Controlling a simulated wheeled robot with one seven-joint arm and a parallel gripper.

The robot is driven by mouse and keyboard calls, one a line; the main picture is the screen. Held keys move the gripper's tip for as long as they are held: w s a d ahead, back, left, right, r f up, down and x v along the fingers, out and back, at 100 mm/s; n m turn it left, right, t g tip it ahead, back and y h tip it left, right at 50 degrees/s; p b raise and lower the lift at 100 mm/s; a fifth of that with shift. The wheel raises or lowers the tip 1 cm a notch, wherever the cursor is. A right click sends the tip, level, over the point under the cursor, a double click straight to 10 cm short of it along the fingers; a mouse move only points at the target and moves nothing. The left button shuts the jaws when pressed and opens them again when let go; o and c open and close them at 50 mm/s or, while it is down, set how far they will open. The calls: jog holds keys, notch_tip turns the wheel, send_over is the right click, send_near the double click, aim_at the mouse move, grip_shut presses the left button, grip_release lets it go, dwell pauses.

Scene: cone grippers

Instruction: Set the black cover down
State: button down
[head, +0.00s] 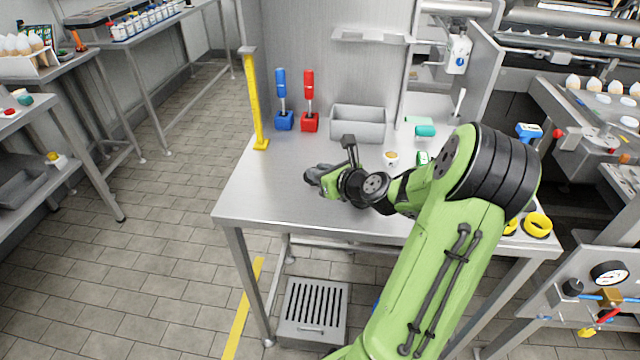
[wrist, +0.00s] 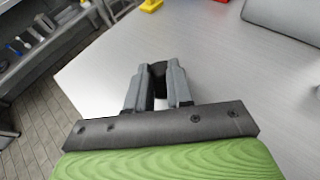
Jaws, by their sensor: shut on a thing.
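My gripper (head: 314,176) is over the left part of the steel table (head: 262,190), seen in the head view. In the wrist view my gripper (wrist: 158,80) has its two grey fingers shut on the black cover (wrist: 158,70). The cover is a small dark piece between the fingertips, and the fingers hide most of its sides. In the head view the cover cannot be told apart from the dark fingers. I cannot tell whether the cover touches the table top.
The table top around my gripper is bare. A yellow post (head: 255,105), a blue-handled tool (head: 283,100), a red-handled tool (head: 309,100) and a grey bin (head: 357,124) stand along the back. A small cup (head: 391,158) stands to the right. The table's left edge is near.

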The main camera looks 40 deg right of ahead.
notch_tip(320, 180, down, 3)
jog(key=shift+f+b, duration=0.2)
jog(key=shift+b, duration=0.5)
jog(key=shift+r, duration=0.15)
